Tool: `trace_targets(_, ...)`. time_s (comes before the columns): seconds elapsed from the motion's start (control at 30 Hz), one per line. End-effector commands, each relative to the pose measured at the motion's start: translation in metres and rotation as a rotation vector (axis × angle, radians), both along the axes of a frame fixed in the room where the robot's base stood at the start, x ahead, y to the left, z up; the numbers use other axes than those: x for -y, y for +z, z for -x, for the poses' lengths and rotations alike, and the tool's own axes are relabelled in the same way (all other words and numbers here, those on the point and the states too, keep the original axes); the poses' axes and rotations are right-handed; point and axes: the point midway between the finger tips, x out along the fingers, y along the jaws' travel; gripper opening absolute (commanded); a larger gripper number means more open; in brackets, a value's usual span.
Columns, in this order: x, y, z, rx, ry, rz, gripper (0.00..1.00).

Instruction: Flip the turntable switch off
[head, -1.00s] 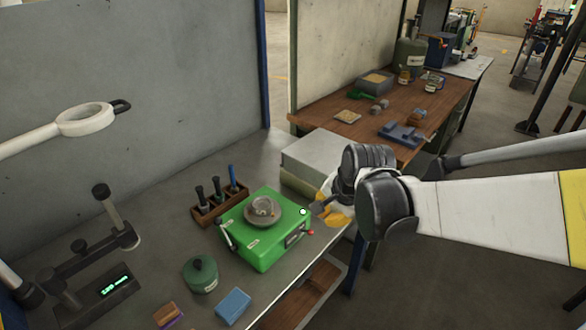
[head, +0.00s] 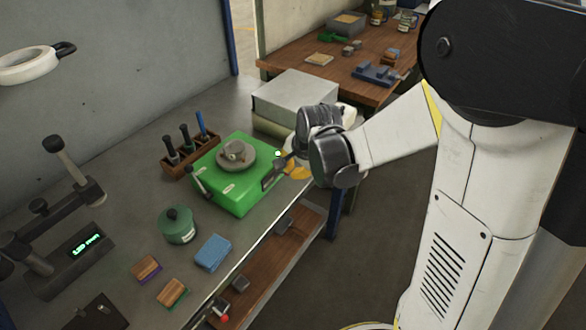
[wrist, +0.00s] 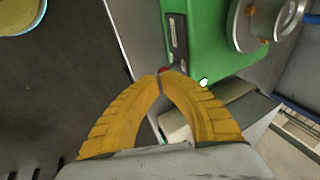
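The turntable is a green box (head: 237,190) with a grey round disc (head: 236,155) on top. It stands on the grey bench near its front edge. In the wrist view, its green body (wrist: 205,35) fills the upper middle. A dark switch plate (wrist: 177,40) is on its side, with a small red switch tip (wrist: 163,70) at the lower end. My gripper (wrist: 161,77) has its yellow fingers drawn together, with their tips right at the red tip. I cannot tell whether they touch it. In the head view, my gripper (head: 290,166) is beside the turntable's right side, partly hidden by my wrist.
A green lidded pot (head: 177,224) and a blue block (head: 213,252) are in front. A wooden shelf (head: 270,265) is below the bench edge.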

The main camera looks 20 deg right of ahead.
Motion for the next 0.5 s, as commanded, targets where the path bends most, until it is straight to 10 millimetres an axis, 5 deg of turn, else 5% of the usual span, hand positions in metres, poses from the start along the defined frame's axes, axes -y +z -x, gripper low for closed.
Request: trace_targets(0.5, 0.0018, -0.0038, 0.0022, 0.051, 0.0, -0.036, 0.0)
